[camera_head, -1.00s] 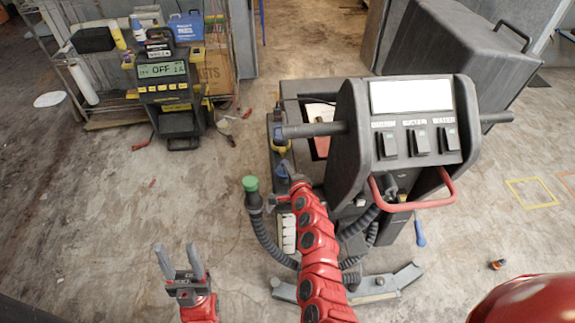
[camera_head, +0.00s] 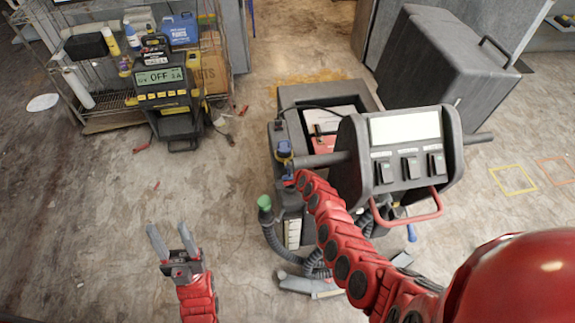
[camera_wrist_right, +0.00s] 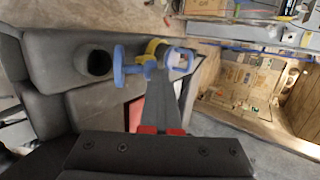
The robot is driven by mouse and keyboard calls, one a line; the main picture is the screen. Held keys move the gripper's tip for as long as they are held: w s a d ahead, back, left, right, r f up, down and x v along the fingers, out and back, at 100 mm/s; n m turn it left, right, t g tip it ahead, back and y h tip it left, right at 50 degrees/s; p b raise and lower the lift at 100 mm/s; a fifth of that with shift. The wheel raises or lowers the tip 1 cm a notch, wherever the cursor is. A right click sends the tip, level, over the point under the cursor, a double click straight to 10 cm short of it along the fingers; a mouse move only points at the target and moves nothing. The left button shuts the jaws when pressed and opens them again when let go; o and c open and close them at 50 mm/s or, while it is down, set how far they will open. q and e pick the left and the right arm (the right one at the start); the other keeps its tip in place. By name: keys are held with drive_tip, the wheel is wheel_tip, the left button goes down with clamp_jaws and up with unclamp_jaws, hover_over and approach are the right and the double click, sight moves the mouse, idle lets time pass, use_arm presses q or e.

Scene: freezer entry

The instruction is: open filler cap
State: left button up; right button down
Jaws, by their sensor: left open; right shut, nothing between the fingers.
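A blue-and-yellow fitting (camera_head: 284,150) sits on the left side of the grey machine (camera_head: 345,120). In the right wrist view the blue-and-yellow fitting (camera_wrist_right: 153,56) has a flat disc at left and a blue loop at right. A dark round opening (camera_wrist_right: 97,62) lies left of it. I cannot tell which part is the filler cap. My right gripper (camera_wrist_right: 158,78) is shut and empty, its tips close to the fitting; contact is unclear. In the head view the right arm hides most of that gripper. My left gripper (camera_head: 172,240) is open and empty above the floor.
A green-capped hose end (camera_head: 264,202) stands at the machine's left. A red handle (camera_head: 408,212) and a crossbar (camera_head: 318,160) stick out from the machine. Floor around my left gripper is clear.

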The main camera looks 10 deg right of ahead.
drive_tip(key=shift+w+d, duration=0.1)
drive_tip(key=shift+w, duration=0.55)
drive_tip(key=shift+w+r, duration=0.15)
drive_tip(key=shift+w, duration=0.5)
drive_tip(key=shift+w+r, duration=0.1)
